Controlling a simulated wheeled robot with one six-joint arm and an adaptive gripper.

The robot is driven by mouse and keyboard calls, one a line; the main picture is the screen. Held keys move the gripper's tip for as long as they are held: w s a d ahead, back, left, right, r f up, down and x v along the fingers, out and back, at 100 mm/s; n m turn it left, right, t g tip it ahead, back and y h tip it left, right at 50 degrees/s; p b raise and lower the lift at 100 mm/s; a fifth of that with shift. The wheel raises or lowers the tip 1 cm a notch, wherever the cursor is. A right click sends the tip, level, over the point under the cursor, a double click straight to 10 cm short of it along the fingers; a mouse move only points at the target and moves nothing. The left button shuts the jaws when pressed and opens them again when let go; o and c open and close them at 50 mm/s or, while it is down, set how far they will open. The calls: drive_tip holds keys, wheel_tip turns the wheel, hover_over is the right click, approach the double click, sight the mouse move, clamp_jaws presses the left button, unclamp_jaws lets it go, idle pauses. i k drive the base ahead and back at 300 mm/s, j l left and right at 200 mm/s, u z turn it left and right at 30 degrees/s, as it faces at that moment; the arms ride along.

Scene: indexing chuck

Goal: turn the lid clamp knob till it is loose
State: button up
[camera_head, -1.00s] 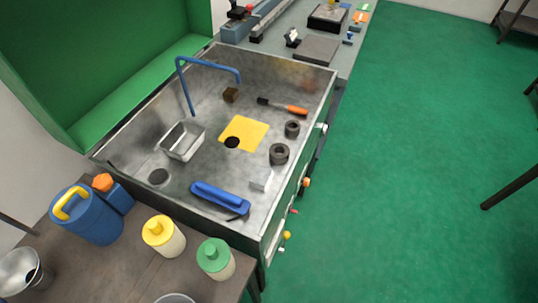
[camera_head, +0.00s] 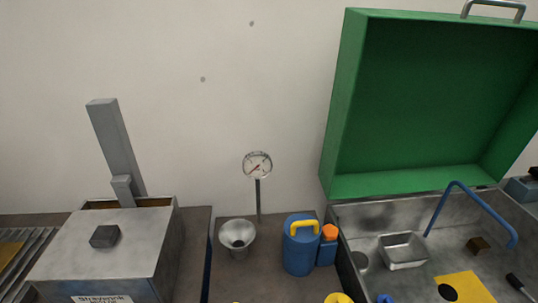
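A dark square knob (camera_head: 105,236) sits on the sloping top of a grey metal box (camera_head: 155,249) at the lower left. I cannot tell for sure that it is the lid clamp knob. A green lid (camera_head: 437,110) stands raised open over the metal wash basin (camera_head: 378,214) at the right, with a grey handle (camera_head: 494,10) on its top edge. No clamp is clearly visible on this lid. My gripper is not in view.
A grey upright arm (camera_head: 116,150) rises behind the box. A dial gauge (camera_head: 257,165) stands by the wall. A metal funnel (camera_head: 237,238) and a blue can (camera_head: 300,246) stand between box and basin. A metal tray (camera_head: 403,251) and blue spout (camera_head: 475,211) are in the basin.

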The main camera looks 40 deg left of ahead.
sight(330, 232)
drive_tip(key=k+l+u, duration=0.1)
drive_tip(key=u, duration=0.25)
drive_tip(key=k+u, duration=0.1)
drive_tip(key=u, duration=0.25)
drive_tip(key=k+l+u, duration=0.1)
drive_tip(key=u, duration=0.25)
drive_tip(key=i+u, duration=0.2)
drive_tip(key=i, duration=0.2)
drive_tip(key=k, duration=0.5)
